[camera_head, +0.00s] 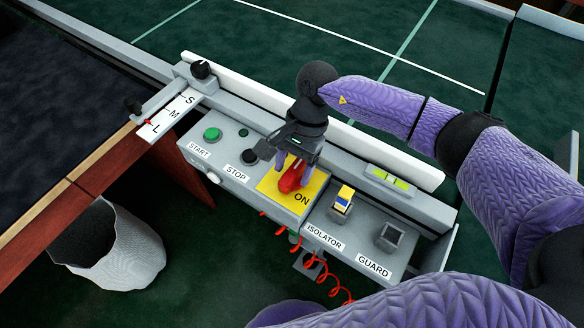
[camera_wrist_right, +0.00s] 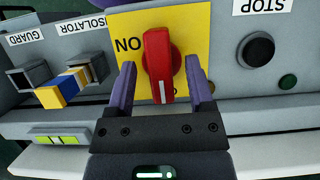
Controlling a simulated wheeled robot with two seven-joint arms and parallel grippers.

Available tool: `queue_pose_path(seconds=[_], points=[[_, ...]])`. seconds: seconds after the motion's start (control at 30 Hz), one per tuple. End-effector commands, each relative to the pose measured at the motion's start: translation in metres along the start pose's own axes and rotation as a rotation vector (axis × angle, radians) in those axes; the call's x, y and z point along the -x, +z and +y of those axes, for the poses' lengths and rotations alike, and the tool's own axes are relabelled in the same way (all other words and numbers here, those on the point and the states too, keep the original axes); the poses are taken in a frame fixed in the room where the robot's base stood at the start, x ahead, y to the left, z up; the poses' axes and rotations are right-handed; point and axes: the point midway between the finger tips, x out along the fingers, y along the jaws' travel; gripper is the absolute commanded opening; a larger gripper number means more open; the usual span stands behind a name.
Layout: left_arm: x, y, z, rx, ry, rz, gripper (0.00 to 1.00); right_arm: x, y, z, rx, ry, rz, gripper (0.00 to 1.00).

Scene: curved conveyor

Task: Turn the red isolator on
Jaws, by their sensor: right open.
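The red isolator knob (camera_head: 291,180) sits on a yellow plate (camera_head: 270,190) marked ON, on the grey control panel. The right wrist view shows the knob (camera_wrist_right: 158,50) with its bar upright in the picture and its white mark at the lower end, toward my gripper. The ON lettering (camera_wrist_right: 128,45) lies to the knob's left there, upside down. My right gripper (camera_head: 292,168) is over the plate, open, with one purple finger on each side of the knob. Gaps show between the fingers and the knob. My left gripper is not in view.
A green START button (camera_head: 212,134) and black STOP button (camera_head: 249,156) are left of the plate. A yellow-and-blue block (camera_head: 344,197) and GUARD socket (camera_head: 389,237) are to the right. A white rail (camera_head: 400,169) runs behind. A red coiled cord (camera_head: 320,277) hangs in front.

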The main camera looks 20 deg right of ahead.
Motion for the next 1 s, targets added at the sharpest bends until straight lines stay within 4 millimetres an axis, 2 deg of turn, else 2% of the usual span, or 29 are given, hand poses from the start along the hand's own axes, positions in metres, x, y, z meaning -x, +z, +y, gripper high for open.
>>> queue_pose_path(seconds=[0.1,0.33,0.6,0.67,1.0], points=[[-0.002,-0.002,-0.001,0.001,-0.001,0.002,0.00,-0.009,0.000,0.000,-0.001,0.001,-0.001,0.68],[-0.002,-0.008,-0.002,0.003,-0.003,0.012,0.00,-0.009,0.000,0.000,-0.001,0.000,-0.001,0.68],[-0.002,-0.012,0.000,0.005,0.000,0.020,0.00,-0.009,0.000,0.000,-0.001,0.000,-0.001,0.10],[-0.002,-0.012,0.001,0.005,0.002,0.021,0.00,-0.009,0.000,0.000,-0.001,0.000,-0.001,0.00],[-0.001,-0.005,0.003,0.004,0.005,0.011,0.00,-0.009,0.000,0.000,-0.020,-0.008,-0.001,0.00]])
